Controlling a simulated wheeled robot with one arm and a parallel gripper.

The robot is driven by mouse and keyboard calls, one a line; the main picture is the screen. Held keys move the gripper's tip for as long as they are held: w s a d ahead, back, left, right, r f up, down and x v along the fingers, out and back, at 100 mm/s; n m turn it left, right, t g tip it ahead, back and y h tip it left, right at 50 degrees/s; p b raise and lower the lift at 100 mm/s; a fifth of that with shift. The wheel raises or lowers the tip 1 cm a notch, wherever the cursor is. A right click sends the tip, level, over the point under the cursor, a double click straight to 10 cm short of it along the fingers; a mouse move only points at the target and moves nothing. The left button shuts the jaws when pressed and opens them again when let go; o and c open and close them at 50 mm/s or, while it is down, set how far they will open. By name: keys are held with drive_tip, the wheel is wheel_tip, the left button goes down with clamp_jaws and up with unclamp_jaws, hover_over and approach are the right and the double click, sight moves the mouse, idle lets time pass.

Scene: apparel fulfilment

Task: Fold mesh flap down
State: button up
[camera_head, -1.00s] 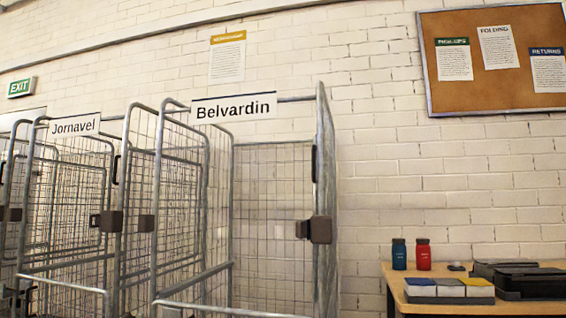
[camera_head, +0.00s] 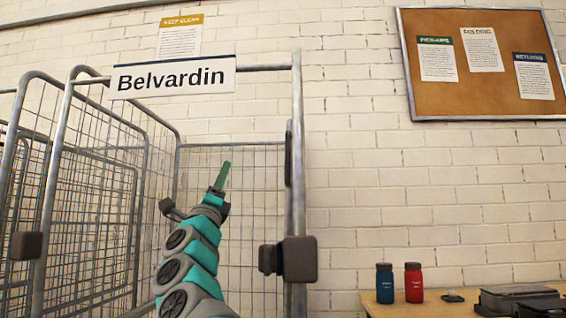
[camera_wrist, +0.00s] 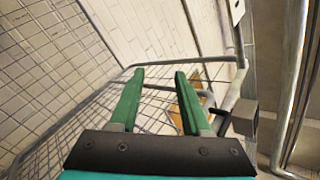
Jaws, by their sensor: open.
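The roll cage with the "Belvardin" sign (camera_head: 173,77) stands ahead, with grey tube framing and wire mesh. Which mesh panel is the flap I cannot tell for sure. A mesh panel (camera_head: 258,215) shows behind my arm in the head view. My gripper (camera_head: 224,176) points up in front of it, its green fingers seen edge-on. In the wrist view my gripper (camera_wrist: 157,75) is open, with nothing held between the fingers. Wire mesh (camera_wrist: 150,100) shows behind and between the fingers; contact is unclear. A dark block (camera_head: 299,259) sits on the cage's right post.
Another cage's mesh (camera_head: 95,215) stands close on the left. On the right, a wooden table (camera_head: 400,310) holds a blue bottle (camera_head: 385,283), a red bottle (camera_head: 413,283) and dark items (camera_head: 520,299). A brick wall with a notice board (camera_head: 480,105) is behind.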

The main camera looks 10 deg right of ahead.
drive_tip(key=s+d+f+m+g+h, duration=0.1)
drive_tip(key=s+d+m+g+h, duration=0.3)
drive_tip(key=m+g+h, duration=0.55)
drive_tip(key=s+d+f+m+g+h, duration=0.1)
drive_tip(key=s+d+m+g+h, duration=0.5)
drive_tip(key=m+g, duration=0.6)
drive_tip(key=w+d+r+m+t+h+p, duration=0.1)
drive_tip(key=w+d+r+t+p, duration=0.1)
drive_tip(key=d+r+p, duration=0.1)
wheel_tip(320, 180, up, 3)
drive_tip(key=shift+w+d+f+p, duration=0.2)
drive_tip(key=shift+w+p, duration=0.2)
drive_tip(key=shift+p, duration=0.15)
drive_tip(key=shift+t, duration=0.25)
drive_tip(key=shift+c, duration=0.2)
clamp_jaws()
